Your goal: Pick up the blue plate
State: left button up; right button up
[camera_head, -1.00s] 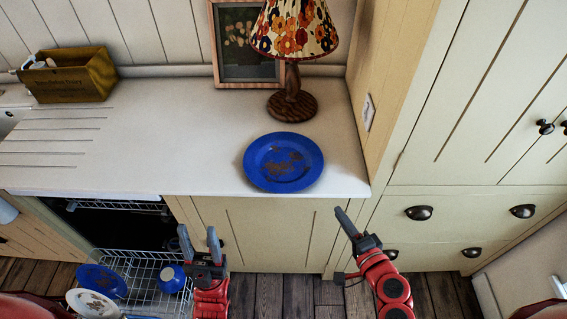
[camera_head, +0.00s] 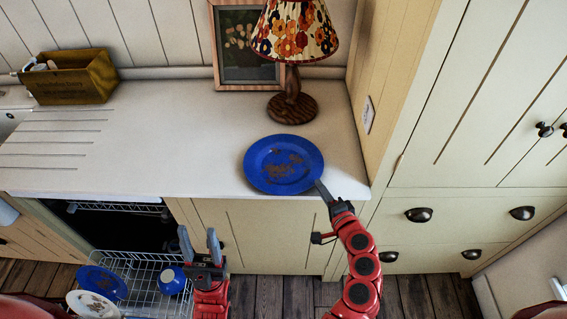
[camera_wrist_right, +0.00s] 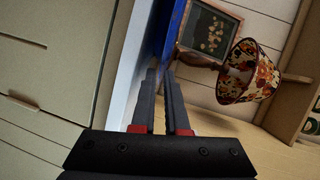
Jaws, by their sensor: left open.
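The blue plate (camera_head: 283,164), with brown stains, lies on the white countertop near its front right edge. My right gripper (camera_head: 322,188) is at the plate's front right rim, its fingers seen edge-on and overlapping the rim. In the right wrist view the two dark fingers (camera_wrist_right: 162,85) point at the plate (camera_wrist_right: 170,30), which is seen nearly edge-on just past the tips. Whether the rim is held between them is unclear. My left gripper (camera_head: 200,243) is open and empty, in front of the cabinet, beside the dishwasher rack.
The lamp (camera_head: 293,60) and a framed picture (camera_head: 245,45) stand behind the plate. A wooden box (camera_head: 70,77) sits at the back left. The countertop (camera_head: 170,140) left of the plate is clear. Dishes lie in the pulled-out dishwasher rack (camera_head: 145,290). A tall cabinet (camera_head: 460,100) bounds the right.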

aim_at(315, 178)
jog(key=p+x, duration=0.1)
jog(key=x, duration=0.2)
jog(key=shift+w+r, duration=0.2)
jog(key=shift+w+a+f, duration=0.2)
jog(key=shift+w+f, duration=0.05)
jog(key=shift+w, duration=0.1)
grip_shut()
dwell(0.9)
jog(key=shift+r, duration=0.1)
